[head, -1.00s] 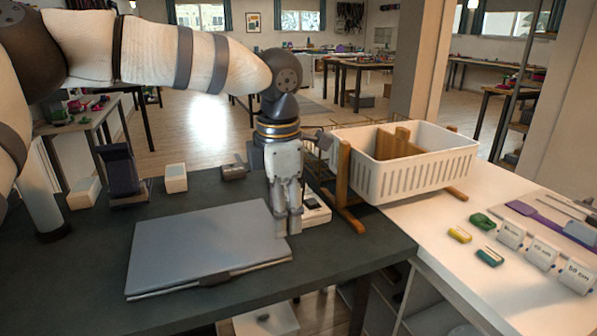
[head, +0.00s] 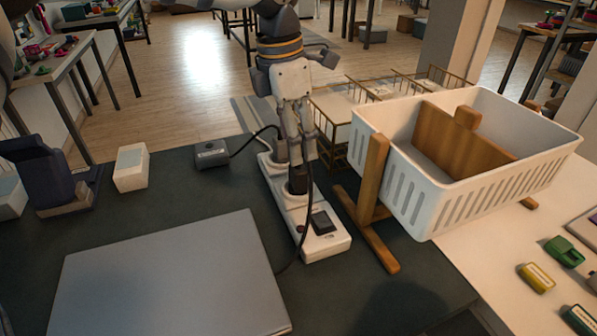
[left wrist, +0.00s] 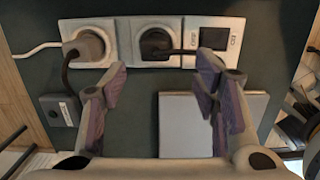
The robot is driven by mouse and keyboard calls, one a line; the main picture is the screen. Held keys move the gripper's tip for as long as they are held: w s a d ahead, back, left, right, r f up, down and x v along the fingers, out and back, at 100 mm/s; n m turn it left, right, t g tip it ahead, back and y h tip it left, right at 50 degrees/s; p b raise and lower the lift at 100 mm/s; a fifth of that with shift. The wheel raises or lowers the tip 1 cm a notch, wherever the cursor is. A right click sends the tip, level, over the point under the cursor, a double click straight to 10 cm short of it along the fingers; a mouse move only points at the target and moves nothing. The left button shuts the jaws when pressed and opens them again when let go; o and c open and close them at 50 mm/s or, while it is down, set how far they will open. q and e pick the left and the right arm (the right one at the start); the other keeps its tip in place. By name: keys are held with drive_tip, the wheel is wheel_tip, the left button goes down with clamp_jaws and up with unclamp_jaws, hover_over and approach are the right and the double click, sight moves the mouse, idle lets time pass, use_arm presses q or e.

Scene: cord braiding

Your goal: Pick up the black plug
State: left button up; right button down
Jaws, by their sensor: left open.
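The black plug (head: 297,186) sits in the middle socket of a white power strip (head: 327,246), with a black cord running from it. In the left wrist view the black plug (left wrist: 156,43) lies beyond and roughly between the fingertips. My left gripper (head: 299,150) points down over the strip, open and empty. In the left wrist view its two fingers (left wrist: 160,66) are spread apart. The fingers partly hide the plugs in the head view. My right gripper is not in view.
A closed grey laptop (head: 165,285) lies in front of the strip. A small dark box (head: 211,154) with a cord is to the left. A white basket (head: 400,195) on a wooden stand is close on the right. A white block (head: 131,168) stands farther left.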

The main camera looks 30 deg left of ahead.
sight(298, 167)
use_arm(q)
drive_tip(key=f, duration=0.5)
drive_tip(key=w+f, duration=0.1)
drive_tip(key=f, duration=0.1)
drive_tip(key=shift+d+f, duration=0.1)
drive_tip(key=shift+f, duration=0.3)
clamp_jaws()
drive_tip(key=shift+w+r, duration=0.1)
drive_tip(key=shift+r, duration=0.1)
